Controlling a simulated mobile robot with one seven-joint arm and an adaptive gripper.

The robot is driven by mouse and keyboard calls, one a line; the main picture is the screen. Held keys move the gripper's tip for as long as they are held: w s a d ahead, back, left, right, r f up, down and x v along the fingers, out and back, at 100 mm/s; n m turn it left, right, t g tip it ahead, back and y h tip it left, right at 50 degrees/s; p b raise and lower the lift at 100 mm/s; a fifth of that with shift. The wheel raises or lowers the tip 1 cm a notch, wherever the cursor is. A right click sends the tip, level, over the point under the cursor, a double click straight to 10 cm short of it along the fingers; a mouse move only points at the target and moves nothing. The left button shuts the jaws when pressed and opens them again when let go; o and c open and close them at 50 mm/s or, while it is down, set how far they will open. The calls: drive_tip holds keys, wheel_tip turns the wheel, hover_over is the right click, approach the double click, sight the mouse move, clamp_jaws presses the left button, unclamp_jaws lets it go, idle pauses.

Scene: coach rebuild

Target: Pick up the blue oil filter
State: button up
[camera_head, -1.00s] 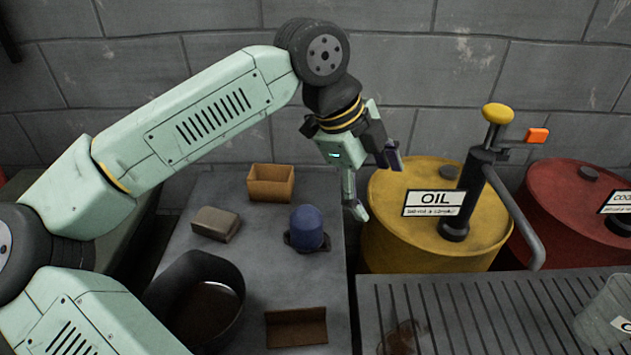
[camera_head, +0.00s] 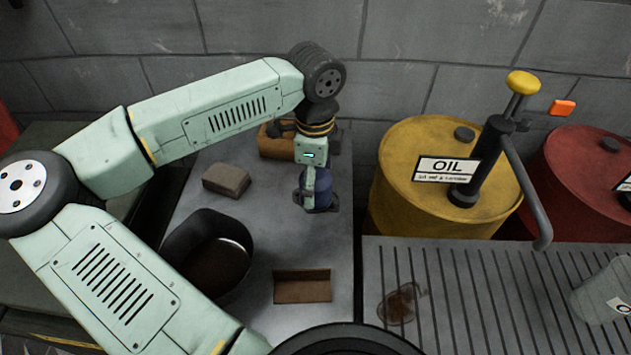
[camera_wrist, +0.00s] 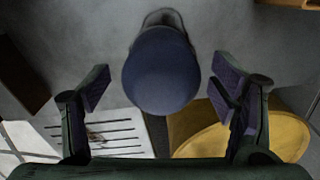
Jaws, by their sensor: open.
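The blue oil filter (camera_head: 321,188) stands upright on the grey bench top, partly hidden behind my gripper in the head view. It has a rounded blue top and a dark base. In the wrist view its blue top (camera_wrist: 161,70) lies between and slightly beyond my two fingers. My gripper (camera_head: 311,192) points down at the filter in the head view. In the wrist view my gripper (camera_wrist: 160,88) is open, with a finger on each side of the filter and gaps between them and it.
A brown box (camera_head: 276,142) stands behind the filter, partly hidden by my wrist. A grey-brown block (camera_head: 226,180), a black pan (camera_head: 178,246) and a brown tray (camera_head: 302,290) share the bench. A yellow oil drum (camera_head: 405,170) with a pump stands to the right.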

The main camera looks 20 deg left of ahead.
drive_tip(key=shift+f, duration=0.75)
drive_tip(key=shift+c, duration=0.5)
drive_tip(key=c, duration=1.3)
drive_tip(key=shift+c, duration=0.7)
drive_tip(key=shift+r, duration=0.15)
